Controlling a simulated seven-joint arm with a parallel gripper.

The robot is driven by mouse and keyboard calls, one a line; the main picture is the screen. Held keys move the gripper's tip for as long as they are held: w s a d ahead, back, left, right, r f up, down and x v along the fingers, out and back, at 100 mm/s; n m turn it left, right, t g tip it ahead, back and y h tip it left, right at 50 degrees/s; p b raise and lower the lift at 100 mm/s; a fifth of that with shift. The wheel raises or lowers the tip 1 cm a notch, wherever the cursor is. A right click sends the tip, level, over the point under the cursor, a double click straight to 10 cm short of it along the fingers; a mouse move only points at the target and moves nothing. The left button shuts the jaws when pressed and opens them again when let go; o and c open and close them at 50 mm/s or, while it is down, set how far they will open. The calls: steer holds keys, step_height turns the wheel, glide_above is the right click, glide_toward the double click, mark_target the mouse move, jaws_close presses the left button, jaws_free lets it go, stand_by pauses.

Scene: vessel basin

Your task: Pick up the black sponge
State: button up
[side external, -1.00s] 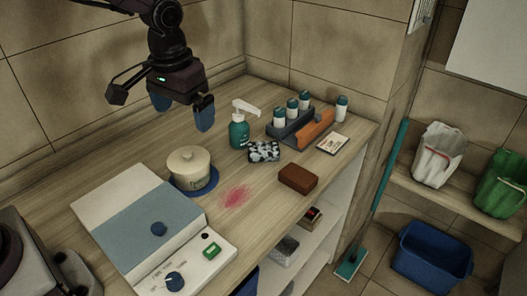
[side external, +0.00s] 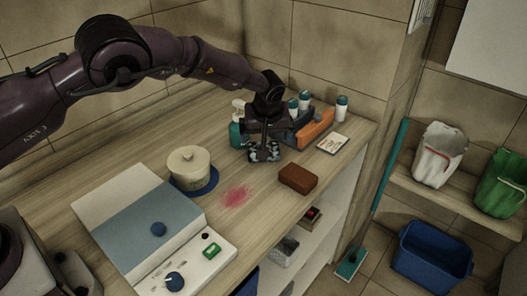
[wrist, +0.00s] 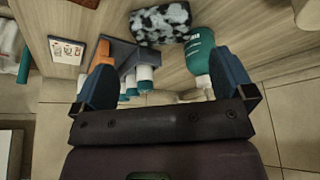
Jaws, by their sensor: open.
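The black sponge (side external: 266,154) is a block speckled black and white, lying on the wooden counter. In the wrist view the sponge (wrist: 160,22) is at the top centre, beyond the fingertips. My gripper (side external: 260,137) is over the sponge area in the side view, and one finger partly covers the sponge. The wrist view shows my gripper (wrist: 166,72) with its two blue fingers wide apart and nothing held between them. How far the fingers are above the sponge is hard to tell.
A teal pump bottle (wrist: 202,55) is close beside the sponge. A caddy (side external: 307,130) with white, teal-capped bottles stands behind it. A brown block (side external: 298,178) lies to the right; a lidded pot (side external: 188,168) stands left. The counter around the red stain (side external: 236,196) is clear.

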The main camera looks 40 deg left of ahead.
steer(key=x, duration=1)
steer(key=shift+w+a, duration=0.1)
steer(key=shift+w, duration=0.1)
steer(key=shift+c, duration=0.2)
steer(key=c, duration=0.6)
